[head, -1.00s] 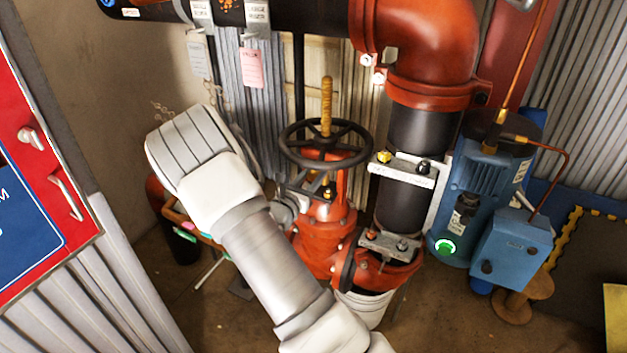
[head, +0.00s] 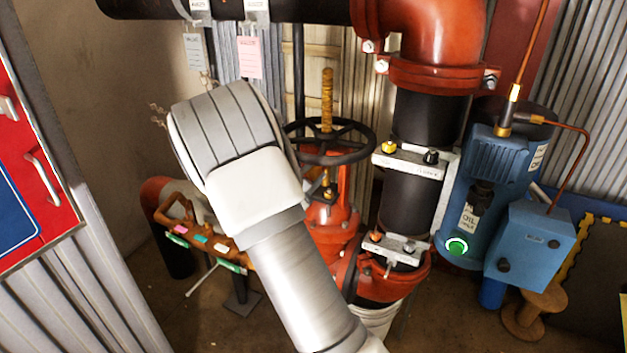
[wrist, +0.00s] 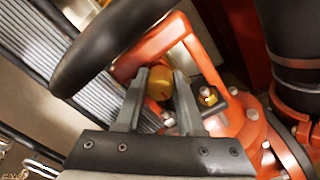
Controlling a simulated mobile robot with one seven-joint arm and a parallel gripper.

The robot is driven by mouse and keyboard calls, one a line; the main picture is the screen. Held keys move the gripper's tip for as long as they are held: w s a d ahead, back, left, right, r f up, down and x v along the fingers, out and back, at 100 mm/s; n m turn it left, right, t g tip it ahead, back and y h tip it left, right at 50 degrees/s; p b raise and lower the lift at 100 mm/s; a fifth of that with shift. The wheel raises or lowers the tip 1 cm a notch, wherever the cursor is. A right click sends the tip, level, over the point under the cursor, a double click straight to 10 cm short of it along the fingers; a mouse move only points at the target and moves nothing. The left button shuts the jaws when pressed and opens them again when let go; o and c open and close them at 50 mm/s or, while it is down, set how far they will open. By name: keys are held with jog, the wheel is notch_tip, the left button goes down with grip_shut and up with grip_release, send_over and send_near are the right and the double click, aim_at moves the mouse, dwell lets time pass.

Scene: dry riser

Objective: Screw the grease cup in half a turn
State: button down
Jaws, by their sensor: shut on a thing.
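The brass grease cup (wrist: 158,84) sits between the two grey fingers of my gripper (wrist: 161,90) in the wrist view. My gripper is shut on it, beside the red yoke of the valve (wrist: 195,60). In the head view the red valve (head: 335,215) stands upright under its black handwheel (head: 345,157), with a brass stem (head: 327,100) rising through it. There my wrist hides the fingers and the cup.
The black handwheel rim (wrist: 110,45) passes close above my fingers. A brass nut on a stud (wrist: 208,97) is just right of them. A black riser pipe (head: 410,200), a blue pump (head: 485,185) and a white bucket (head: 378,318) stand to the right.

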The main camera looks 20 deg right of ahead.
dwell(0.3)
jog(key=c, duration=0.5)
grip_release()
jog(key=shift+a, duration=0.1)
jog(key=p+v, duration=0.2)
jog(key=v, duration=1.5)
jog(key=shift+s+a, duration=0.1)
jog(key=shift+s, duration=0.1)
